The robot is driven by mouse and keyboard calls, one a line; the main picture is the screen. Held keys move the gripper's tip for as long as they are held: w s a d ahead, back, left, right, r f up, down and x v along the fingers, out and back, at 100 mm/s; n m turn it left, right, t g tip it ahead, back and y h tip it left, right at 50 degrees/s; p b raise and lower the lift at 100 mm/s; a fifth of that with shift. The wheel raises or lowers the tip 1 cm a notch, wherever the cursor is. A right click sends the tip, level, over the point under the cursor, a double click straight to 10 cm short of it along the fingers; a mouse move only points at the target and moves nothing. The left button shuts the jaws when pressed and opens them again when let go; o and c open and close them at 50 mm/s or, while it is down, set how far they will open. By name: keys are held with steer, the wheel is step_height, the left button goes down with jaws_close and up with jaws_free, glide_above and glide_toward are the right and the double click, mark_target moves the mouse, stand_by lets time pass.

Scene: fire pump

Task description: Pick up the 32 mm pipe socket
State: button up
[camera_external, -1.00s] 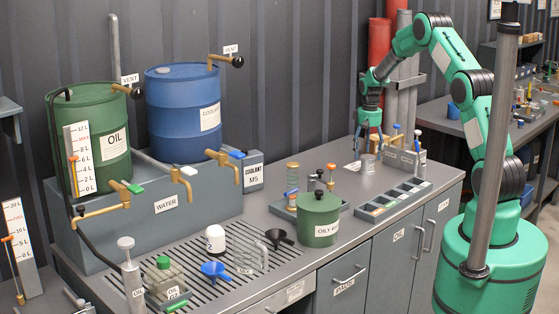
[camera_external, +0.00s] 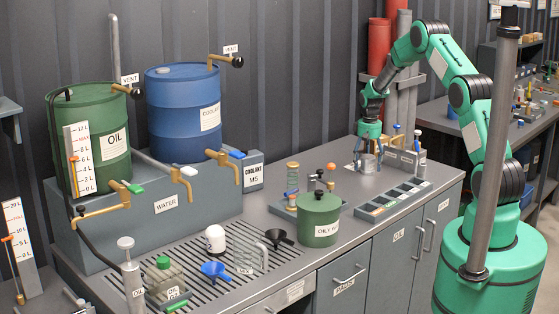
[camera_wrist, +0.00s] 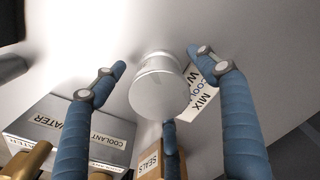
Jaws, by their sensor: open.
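A short, pale grey round cylinder (camera_wrist: 159,88) stands on the bench between my fingers in the wrist view. I cannot read a size on it, so I cannot confirm that it is the 32 mm pipe socket. In the external view it is a small grey shape (camera_external: 368,164), partly hidden by my fingers. My gripper (camera_wrist: 158,64) has blue fingers spread on either side of the cylinder, with visible gaps at left and right. A third blue finger shows below it. In the external view my gripper (camera_external: 368,154) points down at the bench's back right.
A labelled card (camera_wrist: 202,88) lies beside the cylinder. A SEALS box (camera_wrist: 150,165) and a COOLANT/WATER box (camera_wrist: 70,130) are close in the wrist view. A holder with upright tools (camera_external: 405,158) stands right of my gripper, and a compartment tray (camera_external: 393,200) in front.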

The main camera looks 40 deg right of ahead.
mark_target(368, 156)
steer(key=c, duration=1.6)
steer(key=shift+o, duration=0.2)
steer(key=shift+r, duration=0.8)
step_height(368, 156, up, 2)
steer(key=shift+r+p, duration=0.2)
steer(key=shift+p, duration=0.2)
steer(key=s+a, duration=0.2)
steer(key=s, duration=0.3)
steer(key=s+a, duration=0.2)
steer(key=s, duration=0.2)
steer(key=s+a+r+p, duration=0.1)
steer(key=s+a, duration=0.1)
steer(key=s, duration=0.3)
steer(key=shift+s+a, duration=0.3)
